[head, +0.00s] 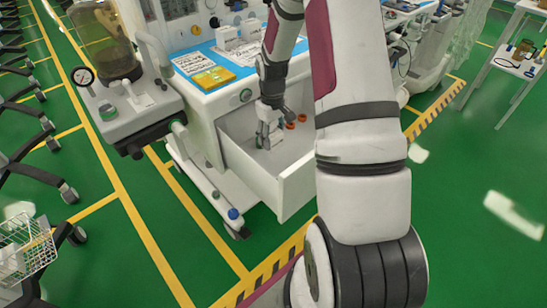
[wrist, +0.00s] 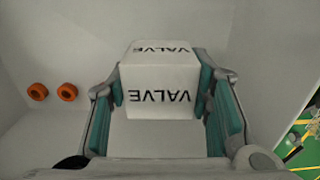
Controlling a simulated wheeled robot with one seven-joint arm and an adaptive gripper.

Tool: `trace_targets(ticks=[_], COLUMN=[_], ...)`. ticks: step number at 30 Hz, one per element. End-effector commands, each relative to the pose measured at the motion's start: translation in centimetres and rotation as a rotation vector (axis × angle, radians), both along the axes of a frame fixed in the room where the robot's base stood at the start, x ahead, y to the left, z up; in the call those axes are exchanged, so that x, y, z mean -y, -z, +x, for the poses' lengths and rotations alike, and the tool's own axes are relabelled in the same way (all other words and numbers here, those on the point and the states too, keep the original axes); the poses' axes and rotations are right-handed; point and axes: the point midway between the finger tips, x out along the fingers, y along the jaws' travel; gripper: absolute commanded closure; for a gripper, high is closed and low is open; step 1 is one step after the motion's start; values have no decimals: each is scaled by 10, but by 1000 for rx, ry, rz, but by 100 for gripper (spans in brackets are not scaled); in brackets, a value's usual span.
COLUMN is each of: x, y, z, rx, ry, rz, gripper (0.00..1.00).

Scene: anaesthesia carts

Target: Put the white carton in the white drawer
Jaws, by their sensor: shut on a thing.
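The white carton (wrist: 160,98), printed VALVE in black, is between the teal pads of my gripper (wrist: 160,84) in the wrist view. Both pads touch its sides. My gripper (head: 268,128) points down inside the open white drawer (head: 298,184) of the cart in the head view. The drawer's pale walls (wrist: 265,50) surround the carton in the wrist view.
Two orange round pieces (wrist: 52,92) lie in the drawer, left of the carton in the wrist view. The cart top (head: 207,95) above holds a yellow box (head: 214,77) and white items on a blue mat.

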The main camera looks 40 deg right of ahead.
Motion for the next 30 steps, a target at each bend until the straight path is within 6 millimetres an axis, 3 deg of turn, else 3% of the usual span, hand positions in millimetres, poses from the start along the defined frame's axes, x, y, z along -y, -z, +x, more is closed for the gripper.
trace_targets(ticks=[1, 4, 14, 21, 30], x=[-1, -1, 0, 0, 0], y=[14, 33, 57, 92, 94], z=[0, 0, 0, 0, 0], rx=[-3, -2, -1, -1, 1], ry=[-1, -2, -1, 0, 0], rz=[2, 1, 0, 0, -1], gripper=[83, 83, 83, 83, 83])
